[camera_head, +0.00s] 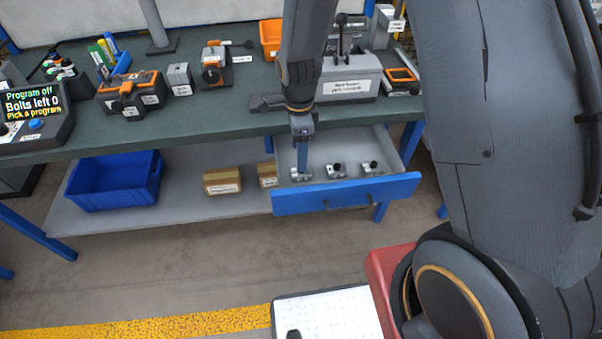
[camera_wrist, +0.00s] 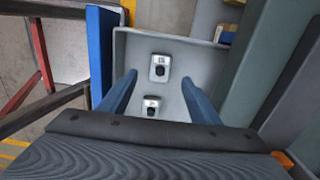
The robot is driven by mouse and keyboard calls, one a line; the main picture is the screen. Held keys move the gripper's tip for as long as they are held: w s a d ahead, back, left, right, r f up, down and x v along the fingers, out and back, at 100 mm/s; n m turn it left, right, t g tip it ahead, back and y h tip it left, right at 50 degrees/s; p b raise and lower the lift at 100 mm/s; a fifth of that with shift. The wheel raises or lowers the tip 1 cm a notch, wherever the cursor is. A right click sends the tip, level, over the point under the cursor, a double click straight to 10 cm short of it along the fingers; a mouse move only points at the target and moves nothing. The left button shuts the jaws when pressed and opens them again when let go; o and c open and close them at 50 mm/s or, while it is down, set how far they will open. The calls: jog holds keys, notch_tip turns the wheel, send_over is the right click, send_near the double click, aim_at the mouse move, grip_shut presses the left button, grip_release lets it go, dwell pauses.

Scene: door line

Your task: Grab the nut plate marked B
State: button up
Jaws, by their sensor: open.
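Three small grey nut plates with dark knobs lie in the open drawer (camera_head: 385,160): left (camera_head: 296,175), middle (camera_head: 336,171) and right (camera_head: 370,168) in the head view. Their markings are too small to read, so I cannot tell which is B. My gripper (camera_head: 303,168) points down into the drawer over the left plate and partly hides it. In the wrist view my gripper (camera_wrist: 158,78) is open with two blue fingers apart. One plate (camera_wrist: 160,67) shows just beyond the fingertips and another (camera_wrist: 151,106) between the fingers. Nothing is held.
The drawer's blue front (camera_head: 350,192) stands out below the bench top (camera_head: 225,112). Cardboard boxes (camera_head: 222,181) and a blue bin (camera_head: 115,183) sit on the shelf left of it. A display (camera_head: 35,108) reads "Program off, Bolts left 0, Pick a program".

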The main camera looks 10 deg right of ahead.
jog(key=shift+d+f+p, duration=0.15)
jog(key=shift+f+p, duration=0.3)
jog(key=shift+f, duration=1.35)
jog(key=shift+d+f+p, duration=0.1)
jog(key=shift+f+p, duration=0.35)
jog(key=shift+f, duration=1.35)
jog(key=c, duration=1.4)
jog(key=shift+r, duration=0.1)
